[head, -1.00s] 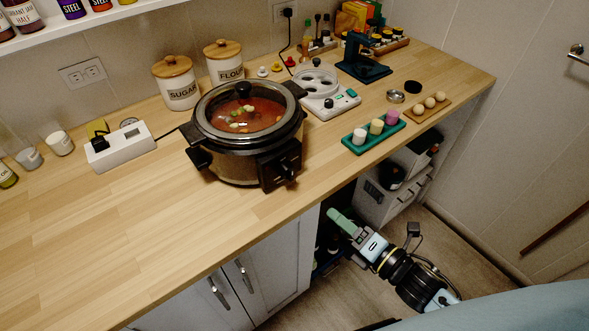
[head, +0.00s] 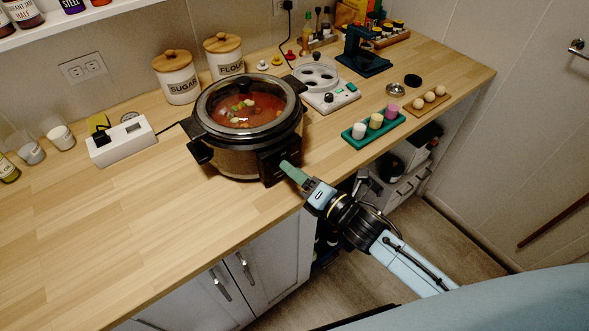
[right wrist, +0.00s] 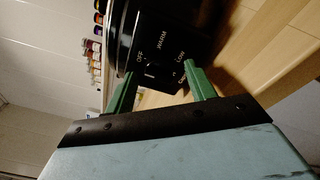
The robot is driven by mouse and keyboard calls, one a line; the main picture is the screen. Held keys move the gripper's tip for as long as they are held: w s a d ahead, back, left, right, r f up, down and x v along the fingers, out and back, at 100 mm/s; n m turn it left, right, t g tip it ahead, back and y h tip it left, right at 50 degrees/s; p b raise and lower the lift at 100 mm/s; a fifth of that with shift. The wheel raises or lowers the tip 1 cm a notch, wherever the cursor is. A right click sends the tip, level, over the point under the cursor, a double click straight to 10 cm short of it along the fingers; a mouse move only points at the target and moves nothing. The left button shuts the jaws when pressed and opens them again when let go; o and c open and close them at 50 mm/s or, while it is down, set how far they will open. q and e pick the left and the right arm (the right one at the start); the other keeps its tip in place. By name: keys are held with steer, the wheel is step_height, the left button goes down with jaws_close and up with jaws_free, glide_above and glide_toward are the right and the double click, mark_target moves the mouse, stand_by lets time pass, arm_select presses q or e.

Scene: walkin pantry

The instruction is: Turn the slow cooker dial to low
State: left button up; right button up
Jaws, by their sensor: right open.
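The slow cooker (head: 240,150) stands upright on the counter, with reddish stew under its glass lid. Its black control panel (head: 273,165) faces the counter's front edge. In the right wrist view the panel (right wrist: 165,40) shows the words OFF, WARM and LOW. The dial (right wrist: 152,72) is black on black, with a white mark low on the panel; its exact setting is unclear. My right gripper (head: 288,170) is at the panel. Its green fingers (right wrist: 161,75) are open, one on each side of the dial area; contact cannot be told. My left gripper is not in view.
A white power strip (head: 122,140) lies left of the cooker. A white egg-cooker-like appliance (head: 322,90) stands to its right. A green tray (head: 373,132) with small cups sits near the front edge. The front left counter is clear.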

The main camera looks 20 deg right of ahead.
steer(key=shift+w+a, duration=0.25)
steer(key=shift+w, duration=0.2)
steer(key=c, duration=1)
steer(key=shift+o, duration=0.2)
